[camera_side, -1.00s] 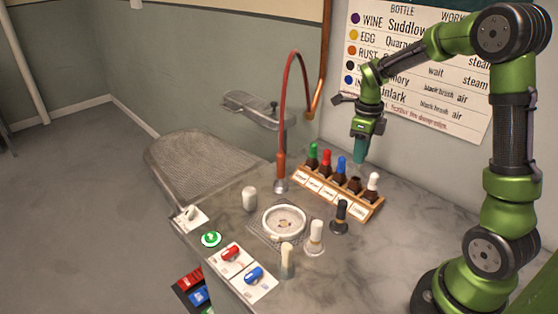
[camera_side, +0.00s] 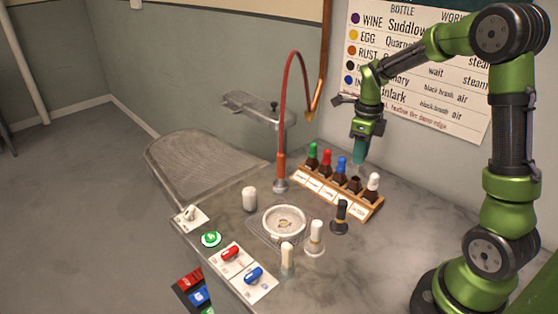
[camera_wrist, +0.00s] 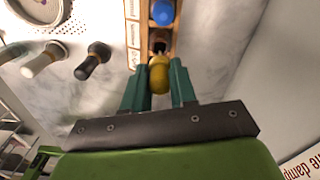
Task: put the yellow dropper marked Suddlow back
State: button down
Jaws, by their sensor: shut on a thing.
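The yellow dropper (camera_wrist: 159,78) is between the teal fingers of my gripper (camera_wrist: 159,88) in the wrist view, which are shut on its bulb. In the side view my gripper (camera_side: 358,152) is above the right part of the wooden rack (camera_side: 325,196), and its fingers hide the dropper. An open brown bottle (camera_side: 354,185) stands in the rack below, between the blue-topped and white-topped bottles. Its dark mouth (camera_wrist: 160,47) shows just beyond the dropper in the wrist view. I cannot tell whether the dropper's tip is in the bottle.
Bottles with green (camera_side: 312,149), red (camera_side: 326,156), blue (camera_side: 341,164) and white (camera_side: 373,180) tops stand in the rack. A black brush (camera_side: 340,213) and pale-topped brushes stand in front, beside a round white dish (camera_side: 284,222). A red hose (camera_side: 284,100) arches behind. The counter's right side is clear.

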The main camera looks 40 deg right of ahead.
aim_at(358, 167)
jog(key=shift+f, duration=0.25)
dwell(0.4)
jog(key=shift+f, duration=0.7)
jog(key=shift+f, duration=0.35)
jog(key=shift+f, duration=0.7)
jog(key=shift+f, duration=0.3)
dwell(0.4)
jog(key=shift+f, duration=0.3)
